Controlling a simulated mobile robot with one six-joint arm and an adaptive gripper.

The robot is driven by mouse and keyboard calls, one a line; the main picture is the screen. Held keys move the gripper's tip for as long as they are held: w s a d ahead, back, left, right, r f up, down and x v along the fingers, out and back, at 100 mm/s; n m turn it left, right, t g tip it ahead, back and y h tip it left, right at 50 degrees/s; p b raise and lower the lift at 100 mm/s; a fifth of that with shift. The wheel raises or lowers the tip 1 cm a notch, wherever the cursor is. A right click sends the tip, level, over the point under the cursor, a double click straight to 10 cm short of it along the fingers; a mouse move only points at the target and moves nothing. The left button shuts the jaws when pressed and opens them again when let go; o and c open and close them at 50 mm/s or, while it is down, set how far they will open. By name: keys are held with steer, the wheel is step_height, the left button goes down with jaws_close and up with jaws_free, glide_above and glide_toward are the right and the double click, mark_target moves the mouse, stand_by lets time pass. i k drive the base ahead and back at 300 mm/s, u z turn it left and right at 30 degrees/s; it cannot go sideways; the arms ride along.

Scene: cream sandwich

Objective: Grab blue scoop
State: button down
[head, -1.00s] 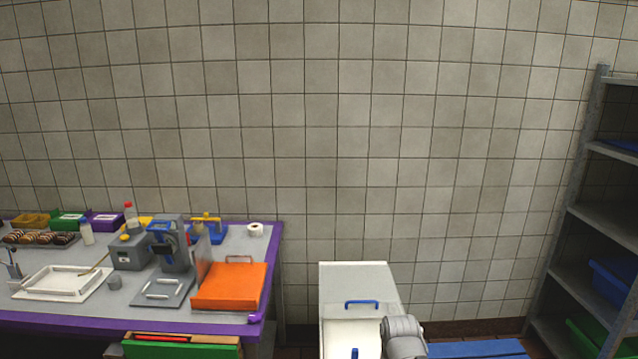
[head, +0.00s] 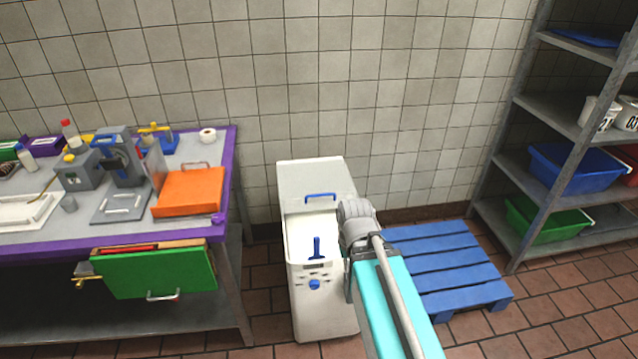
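The blue scoop (head: 316,248) is in the open front of a white bin (head: 318,178), in the middle of the head view. Its blue handle sticks up from pale contents; its lower part is hidden or cannot be made out. My arm reaches in from the bottom right, and its grey joint is beside the bin's right edge in the picture. My gripper itself cannot be seen, so its distance from the scoop cannot be told.
The bin has a blue lid handle (head: 321,196) and a blue front knob (head: 314,284). A blue pallet (head: 445,265) lies right, before a grey shelf rack (head: 530,130). Floor shows in front.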

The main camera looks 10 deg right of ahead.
mark_target(316, 238)
steer(key=u, duration=0.4)
steer(key=i, duration=0.95)
steer(key=z, duration=1.75)
